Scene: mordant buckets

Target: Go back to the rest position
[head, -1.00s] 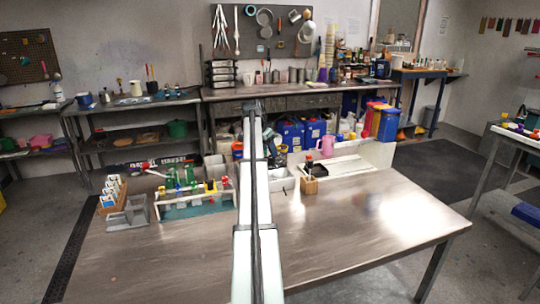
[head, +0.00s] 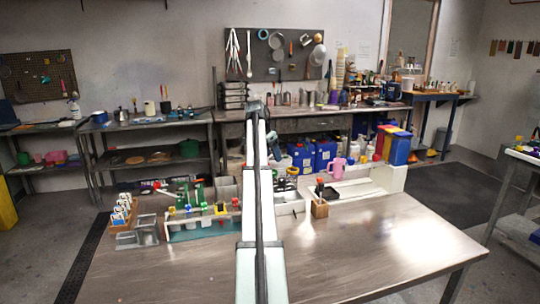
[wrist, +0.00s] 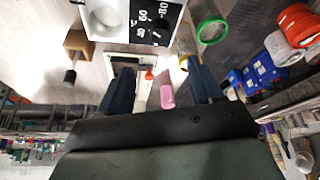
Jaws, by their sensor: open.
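My arm stretches away over the steel table (head: 370,250) in the head view, and its far links hide most of my gripper there. In the wrist view my gripper (wrist: 162,84) is open, its two dark fingers wide apart with nothing held between them. A pink jug (wrist: 167,97) shows in the gap between the fingers, beyond them. In the head view the pink jug (head: 337,168) stands behind the table, right of my arm.
On the table left of my arm are a rack of coloured-capped bottles (head: 203,225), a clear grey tray (head: 138,232) and a wooden box of packets (head: 122,212). A wooden holder (head: 320,209) stands right of my arm. The table's right half is clear. Blue containers (head: 313,156) stand beyond.

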